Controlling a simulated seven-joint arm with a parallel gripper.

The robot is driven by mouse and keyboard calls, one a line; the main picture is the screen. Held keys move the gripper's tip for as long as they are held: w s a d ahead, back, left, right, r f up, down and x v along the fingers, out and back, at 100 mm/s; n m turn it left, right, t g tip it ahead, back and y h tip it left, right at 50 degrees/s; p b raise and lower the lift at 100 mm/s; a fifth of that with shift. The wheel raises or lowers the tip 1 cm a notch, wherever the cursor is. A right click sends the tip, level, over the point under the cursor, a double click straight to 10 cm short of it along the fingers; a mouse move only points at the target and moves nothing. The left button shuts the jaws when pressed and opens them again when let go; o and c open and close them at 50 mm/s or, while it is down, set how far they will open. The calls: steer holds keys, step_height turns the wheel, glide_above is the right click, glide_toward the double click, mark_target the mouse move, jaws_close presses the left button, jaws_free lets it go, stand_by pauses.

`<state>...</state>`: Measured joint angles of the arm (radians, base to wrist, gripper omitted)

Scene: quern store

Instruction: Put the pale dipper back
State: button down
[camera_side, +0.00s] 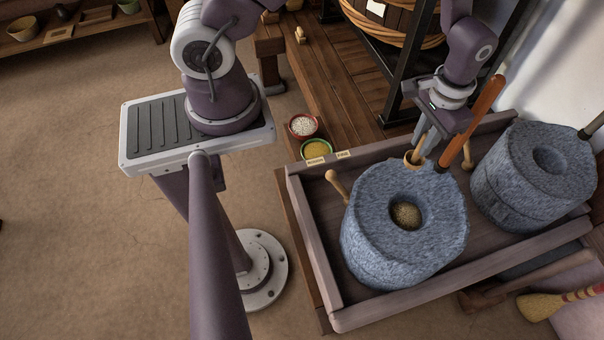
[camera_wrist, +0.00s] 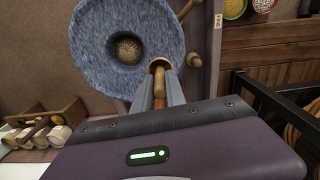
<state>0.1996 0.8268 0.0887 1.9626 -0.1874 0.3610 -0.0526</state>
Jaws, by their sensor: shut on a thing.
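The pale dipper, a tan wooden cup on a slim handle, hangs from my gripper (camera_side: 424,138) in the side view, with its cup (camera_side: 412,158) lowest. My gripper is shut on the handle. In the wrist view the dipper's cup (camera_wrist: 160,66) shows beyond my fingertips (camera_wrist: 160,88), with the handle between the fingers. The cup is close to the back rim of the near grey stone quern (camera_side: 365,225); I cannot tell whether they touch. The quern's eye holds grain (camera_side: 407,214).
An orange-brown pole (camera_side: 472,122) stands right beside my gripper. A second quern (camera_side: 530,170) is at the right. A wooden tray (camera_side: 320,270) surrounds the near quern. A red-rimmed bowl (camera_side: 303,126) and a green-rimmed bowl (camera_side: 316,149) stand behind two small labels (camera_side: 328,158). A wooden peg (camera_side: 338,184) is left of the quern.

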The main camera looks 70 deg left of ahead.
steer(key=s+a+n, duration=0.1)
steer(key=s+a, duration=0.3)
steer(key=a, duration=0.7)
steer(key=s+a+n, duration=0.2)
steer(key=s+a, duration=0.3)
steer(key=a, duration=0.5)
steer(key=s+a+n, duration=0.1)
steer(key=s+a, duration=0.2)
steer(key=s, duration=0.4)
steer(key=s+a+n, duration=0.1)
steer(key=s+a, duration=0.2)
steer(key=s, duration=0.5)
step_height(320, 180, down, 36)
steer(key=shift+a+f, duration=0.1)
steer(key=shift+f, duration=0.1)
steer(key=c, duration=1.4)
jaws_free()
steer(key=shift+f, duration=0.1)
steer(key=shift+o, duration=0.2)
